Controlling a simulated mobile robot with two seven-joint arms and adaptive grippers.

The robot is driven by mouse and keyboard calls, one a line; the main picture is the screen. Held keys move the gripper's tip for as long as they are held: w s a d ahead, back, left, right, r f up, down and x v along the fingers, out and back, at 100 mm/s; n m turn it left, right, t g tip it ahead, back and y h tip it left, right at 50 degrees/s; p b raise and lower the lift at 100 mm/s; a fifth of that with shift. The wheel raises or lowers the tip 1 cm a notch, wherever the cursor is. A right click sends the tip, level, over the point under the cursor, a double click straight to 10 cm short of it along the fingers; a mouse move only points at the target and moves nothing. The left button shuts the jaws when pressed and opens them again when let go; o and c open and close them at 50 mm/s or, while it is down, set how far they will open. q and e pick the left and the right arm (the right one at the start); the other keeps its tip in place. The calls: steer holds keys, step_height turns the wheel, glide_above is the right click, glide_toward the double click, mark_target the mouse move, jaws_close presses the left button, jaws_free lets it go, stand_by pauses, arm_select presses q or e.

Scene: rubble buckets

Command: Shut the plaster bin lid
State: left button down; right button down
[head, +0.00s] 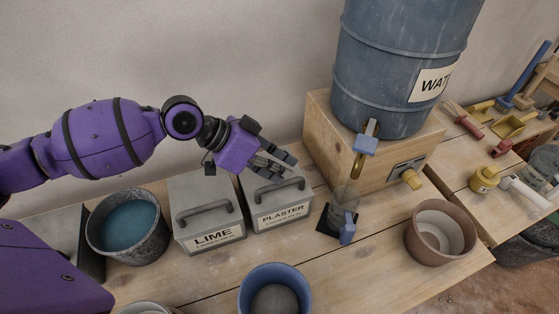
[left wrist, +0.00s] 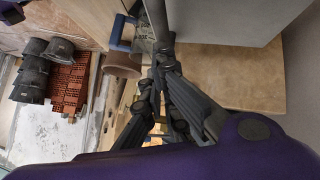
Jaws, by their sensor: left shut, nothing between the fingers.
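The plaster bin (head: 281,212) is a grey box with a PLASTER label on its front, standing on the wooden bench. Its grey lid (head: 259,187) with a dark bar handle (head: 281,189) looks down on the box, partly hidden by my gripper. My left gripper (head: 290,161) is shut and empty over the back of this lid; I cannot tell whether it touches. In the left wrist view its dark fingers (left wrist: 162,98) show close together. My right gripper is not in view.
The lime bin (head: 210,228) stands left of the plaster bin, then a bucket of blue-green liquid (head: 129,229). A wooden stand (head: 322,139) with the water barrel (head: 385,65) is behind right. A glass jug (head: 343,204) stands at right, a blue pot (head: 274,279) in front.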

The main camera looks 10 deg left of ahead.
arm_select(q)
steer(key=v, duration=1.2)
